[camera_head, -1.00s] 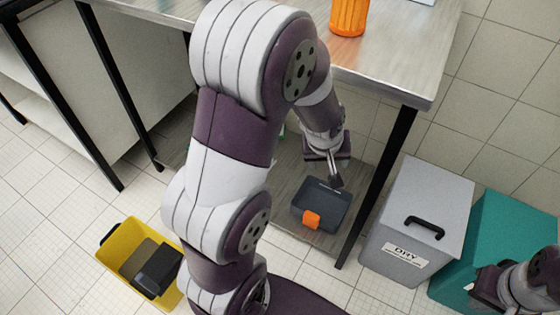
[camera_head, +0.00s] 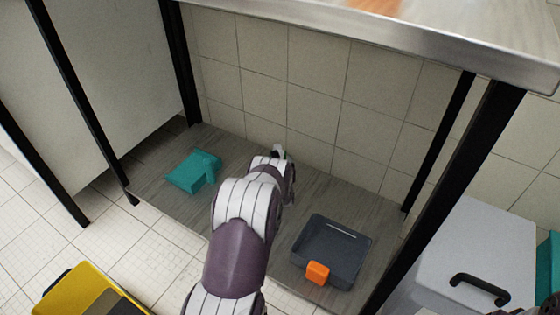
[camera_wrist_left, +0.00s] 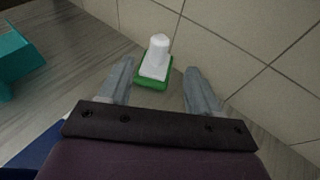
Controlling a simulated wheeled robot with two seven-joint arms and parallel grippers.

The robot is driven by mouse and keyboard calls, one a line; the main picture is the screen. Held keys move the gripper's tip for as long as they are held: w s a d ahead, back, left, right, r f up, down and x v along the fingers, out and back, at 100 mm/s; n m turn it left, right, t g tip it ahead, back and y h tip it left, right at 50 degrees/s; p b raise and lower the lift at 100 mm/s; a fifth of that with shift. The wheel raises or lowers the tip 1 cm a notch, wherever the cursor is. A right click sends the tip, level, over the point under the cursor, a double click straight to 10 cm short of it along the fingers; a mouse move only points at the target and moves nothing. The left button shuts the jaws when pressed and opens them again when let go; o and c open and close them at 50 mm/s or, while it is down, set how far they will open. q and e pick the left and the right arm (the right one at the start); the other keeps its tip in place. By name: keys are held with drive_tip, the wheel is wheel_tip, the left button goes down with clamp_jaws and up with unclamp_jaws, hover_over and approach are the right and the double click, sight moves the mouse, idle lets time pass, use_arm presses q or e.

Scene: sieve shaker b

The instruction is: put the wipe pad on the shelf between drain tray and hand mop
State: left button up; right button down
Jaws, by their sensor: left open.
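My left arm reaches onto the low shelf (camera_head: 225,213). The left gripper (camera_wrist_left: 158,76) is open, its fingers pointing at a small item with a green base and white grip (camera_wrist_left: 156,62), near the back wall. That item seems to stand upright just beyond the fingertips; contact is not clear. In the head view my arm mostly hides it. It may be the wipe pad. A teal item with a raised part, perhaps the hand mop (camera_head: 194,171), lies to the left. A dark grey tray with an orange block, probably the drain tray (camera_head: 345,248), is to the right.
A blue surface (camera_wrist_left: 38,145) shows at the wrist view's lower left; I cannot tell what it is. Table legs (camera_head: 440,200) and the tabletop edge (camera_head: 400,50) frame the shelf. A yellow bin (camera_head: 75,285) and a grey bin (camera_head: 480,250) flank it.

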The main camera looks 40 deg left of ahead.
sight(277, 145)
use_arm(q)
drive_tip(key=shift+a, duration=0.1)
drive_tip(key=b+x, duration=1)
drive_tip(key=x, duration=0.1)
drive_tip(key=shift+w+f+b, duration=0.15)
drive_tip(key=shift+f+b, duration=0.1)
drive_tip(key=shift+b, duration=0.1)
drive_tip(key=shift+w+a+r+b, duration=0.15)
drive_tip(key=shift+w+a+b, duration=0.35)
drive_tip(key=shift+r, duration=0.1)
